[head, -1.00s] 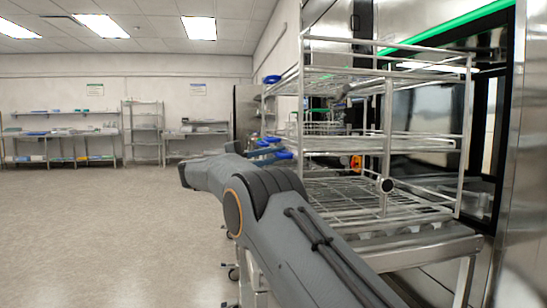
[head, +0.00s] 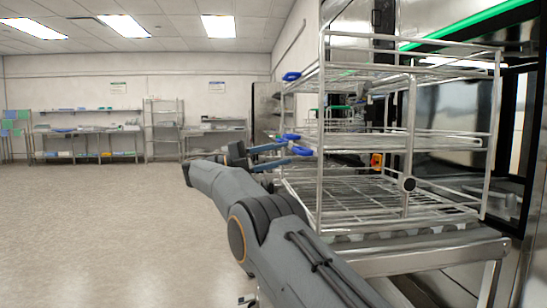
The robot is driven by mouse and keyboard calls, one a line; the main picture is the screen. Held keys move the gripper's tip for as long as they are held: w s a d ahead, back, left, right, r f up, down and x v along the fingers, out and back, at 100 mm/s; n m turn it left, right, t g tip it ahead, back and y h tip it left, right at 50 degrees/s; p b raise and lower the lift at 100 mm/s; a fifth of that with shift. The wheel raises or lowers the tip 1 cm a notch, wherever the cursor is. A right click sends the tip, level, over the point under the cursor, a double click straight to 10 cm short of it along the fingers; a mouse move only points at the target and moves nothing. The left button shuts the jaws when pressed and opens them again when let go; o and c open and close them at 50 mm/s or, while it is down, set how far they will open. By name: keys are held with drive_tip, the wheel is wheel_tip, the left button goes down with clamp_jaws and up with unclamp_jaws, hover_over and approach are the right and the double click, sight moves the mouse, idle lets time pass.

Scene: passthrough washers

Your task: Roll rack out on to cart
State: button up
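The rack (head: 408,140), a tall three-level wire frame in shiny steel, stands upright at the right in the head view. It rests on the steel bed of the cart (head: 430,257), in front of the washer (head: 455,95). Blue round pieces show at its far-left side. My gripper (head: 288,153) is beside the rack's far-left side, at about middle-shelf height. Its two bluish fingers point right and stand apart, with nothing seen between them. I cannot tell whether the tips touch the rack. My arm hides the near-left part of the cart.
A green light strip (head: 460,24) runs along the washer's top. Wall shelves with supplies (head: 85,140) and an empty-looking steel shelf unit (head: 163,130) stand at the far wall. The floor (head: 100,220) at left is wide and clear.

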drive_tip(key=b+v, duration=0.2)
drive_tip(key=b, duration=0.2)
drive_tip(key=shift+s+a+f+b, duration=0.1)
drive_tip(key=shift+s+a+b, duration=0.05)
drive_tip(key=shift+a+b, duration=0.25)
